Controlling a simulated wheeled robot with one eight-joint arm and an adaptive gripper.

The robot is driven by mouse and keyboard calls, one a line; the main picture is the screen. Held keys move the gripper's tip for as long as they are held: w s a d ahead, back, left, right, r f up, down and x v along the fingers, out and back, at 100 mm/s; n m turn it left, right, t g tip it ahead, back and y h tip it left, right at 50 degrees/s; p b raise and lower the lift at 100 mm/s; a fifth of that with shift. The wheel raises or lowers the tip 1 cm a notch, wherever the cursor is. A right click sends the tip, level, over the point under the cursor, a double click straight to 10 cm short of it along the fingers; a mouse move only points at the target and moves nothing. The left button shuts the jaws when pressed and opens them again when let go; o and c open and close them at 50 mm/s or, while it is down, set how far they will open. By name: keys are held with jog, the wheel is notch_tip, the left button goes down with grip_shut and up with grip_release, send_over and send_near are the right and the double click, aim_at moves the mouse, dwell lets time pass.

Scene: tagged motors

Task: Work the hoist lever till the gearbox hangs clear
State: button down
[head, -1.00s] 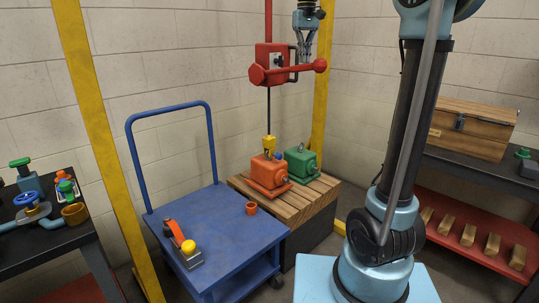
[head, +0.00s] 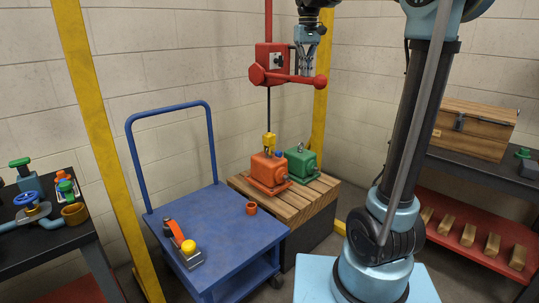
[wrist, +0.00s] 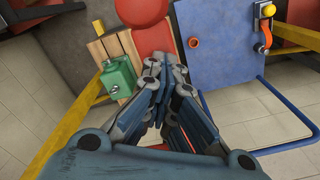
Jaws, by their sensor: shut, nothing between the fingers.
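The red hoist (head: 268,56) hangs on its post, with its red lever (head: 296,79) running right, near level, to a round knob (head: 321,81). My gripper (head: 305,76) points down at the lever near the knob, its fingers together and empty. Whether it touches the lever, I cannot tell. A dark rod runs from the hoist down to a yellow hook (head: 269,141) at the top of the orange gearbox (head: 268,168). The gearbox is at the wooden slats; no clear gap shows beneath it. In the wrist view my closed fingers (wrist: 163,62) are over red parts.
A green gearbox (head: 301,161) stands on the wooden pallet (head: 316,192) beside the orange one. A blue cart (head: 218,231) stands in front left, carrying an orange cup (head: 251,208). Yellow posts (head: 321,92) flank the hoist. Workbenches stand at both sides.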

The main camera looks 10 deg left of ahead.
jog(key=shift+f, duration=2.85)
jog(key=shift+a+f, duration=0.1)
jog(key=f, duration=0.3)
jog(key=shift+w+a+f, duration=0.1)
jog(key=shift+w+a, duration=0.2)
jog(key=shift+a, duration=0.05)
notch_tip(320, 180, up, 17)
jog(key=shift+f, duration=0.2)
dwell(0.4)
